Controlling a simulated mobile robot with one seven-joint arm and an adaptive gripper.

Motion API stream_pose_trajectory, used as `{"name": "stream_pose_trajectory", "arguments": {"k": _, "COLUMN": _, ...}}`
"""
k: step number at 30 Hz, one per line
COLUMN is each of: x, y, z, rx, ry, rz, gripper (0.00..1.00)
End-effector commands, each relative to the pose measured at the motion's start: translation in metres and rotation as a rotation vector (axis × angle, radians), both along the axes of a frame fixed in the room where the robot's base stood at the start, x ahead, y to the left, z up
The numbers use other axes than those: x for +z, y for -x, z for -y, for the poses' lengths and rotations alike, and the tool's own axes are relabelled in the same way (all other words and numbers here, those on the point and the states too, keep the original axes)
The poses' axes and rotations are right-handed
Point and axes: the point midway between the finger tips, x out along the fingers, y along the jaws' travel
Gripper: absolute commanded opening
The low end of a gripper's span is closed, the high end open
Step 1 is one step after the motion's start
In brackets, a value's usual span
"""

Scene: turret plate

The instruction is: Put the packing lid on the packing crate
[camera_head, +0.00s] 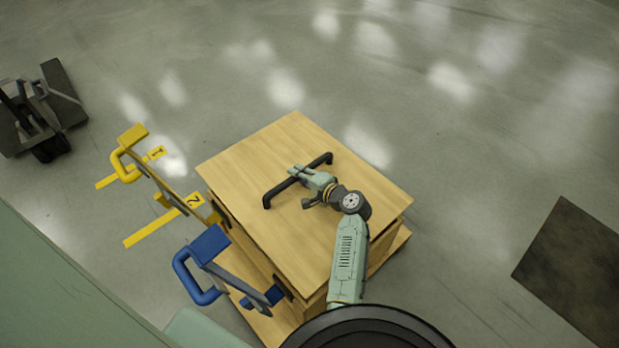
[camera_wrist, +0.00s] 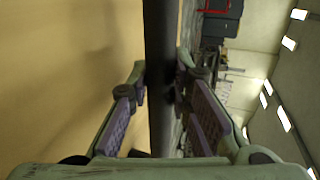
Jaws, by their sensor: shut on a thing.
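The packing lid (camera_head: 255,165) is a flat, light wooden board with a black bar handle (camera_head: 323,160) across its top. It lies over the wooden packing crate (camera_head: 385,240), whose sides show below it at the right and lower left. The lid hides the crate's top, and I cannot tell whether it rests fully on the rim or sits slightly above it. My gripper (camera_head: 302,174) is shut on the middle of the handle. In the wrist view the handle (camera_wrist: 160,70) runs upright between my fingers (camera_wrist: 162,92), with the lid's wood (camera_wrist: 60,80) filling the left side.
A blue handled clamp (camera_head: 205,245) stands at the crate's lower left side. A dark wheeled machine (camera_head: 40,110) is at far left. A dark mat (camera_head: 575,265) lies at right; the floor behind is clear.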

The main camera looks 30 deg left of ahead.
Motion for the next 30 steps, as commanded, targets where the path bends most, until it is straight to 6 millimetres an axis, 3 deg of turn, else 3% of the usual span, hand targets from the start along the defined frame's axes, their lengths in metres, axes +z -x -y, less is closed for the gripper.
{"name": "stream_pose_trajectory", "arguments": {"k": 8, "x": -0.005, "y": -0.002, "z": -0.001, "rx": -0.001, "ry": -0.007, "rz": 0.008, "gripper": 0.00}}
{"name": "stream_pose_trajectory", "arguments": {"k": 30, "x": -0.061, "y": -0.002, "z": -0.001, "rx": -0.001, "ry": -0.007, "rz": 0.008, "gripper": 0.00}}
